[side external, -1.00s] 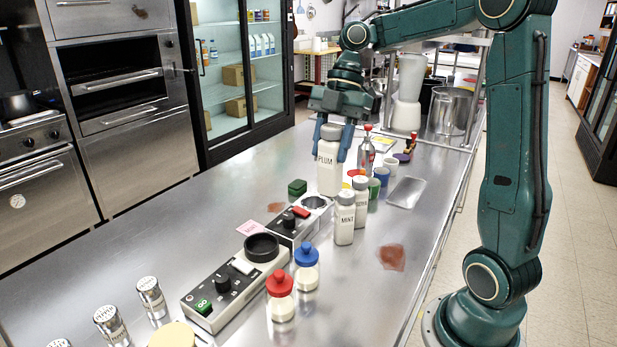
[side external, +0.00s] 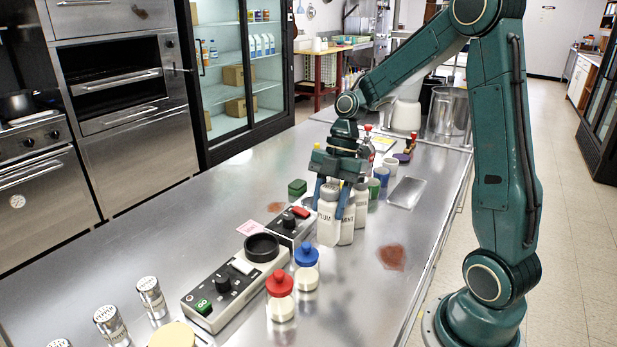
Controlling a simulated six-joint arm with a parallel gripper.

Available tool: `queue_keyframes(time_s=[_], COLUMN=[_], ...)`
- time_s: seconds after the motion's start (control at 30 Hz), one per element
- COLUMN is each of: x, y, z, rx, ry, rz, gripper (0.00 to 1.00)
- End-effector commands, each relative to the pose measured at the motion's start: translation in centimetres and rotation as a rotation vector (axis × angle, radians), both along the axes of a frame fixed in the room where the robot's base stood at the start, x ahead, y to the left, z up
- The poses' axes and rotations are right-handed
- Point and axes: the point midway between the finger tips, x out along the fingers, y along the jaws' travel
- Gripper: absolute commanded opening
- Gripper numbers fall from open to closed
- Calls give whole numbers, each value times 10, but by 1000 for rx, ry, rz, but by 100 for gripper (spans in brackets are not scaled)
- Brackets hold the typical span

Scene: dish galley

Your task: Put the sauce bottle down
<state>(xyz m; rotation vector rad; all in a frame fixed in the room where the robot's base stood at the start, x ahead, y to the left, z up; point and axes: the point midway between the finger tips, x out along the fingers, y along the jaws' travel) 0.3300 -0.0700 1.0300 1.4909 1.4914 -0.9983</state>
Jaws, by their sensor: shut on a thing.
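The sauce bottle (side external: 327,228) is white with a label partly covered by a finger; the visible letters end in "UM". My gripper (side external: 330,203) is shut on it from above, with a blue finger on each side. The bottle is upright, close to the left of the white MINT bottle (side external: 347,230). Its base is at or just above the steel counter; I cannot tell whether it touches. Another white bottle (side external: 361,208) stands behind the MINT one, partly hidden.
A grey device with a black ring (side external: 262,247) and a unit with a red switch (side external: 300,212) lie to the left. Red-capped (side external: 280,300) and blue-capped (side external: 306,270) jars stand in front. A reddish stain (side external: 392,256) marks otherwise bare counter at right.

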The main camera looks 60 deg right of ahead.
Motion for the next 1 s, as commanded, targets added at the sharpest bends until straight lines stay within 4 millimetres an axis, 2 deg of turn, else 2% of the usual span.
queue_keyframes(time_s=[0.1, 0.37, 0.73, 1.0], x=[0, 1, 0, 0], y=[0, 0, 1, 0], z=[-8, -12, -48, -52], rx=[2, 1, 2, 0], ry=[0, -1, 1, -1], rz=[0, 0, 0, 1], gripper=[10, 10, 10, 10])
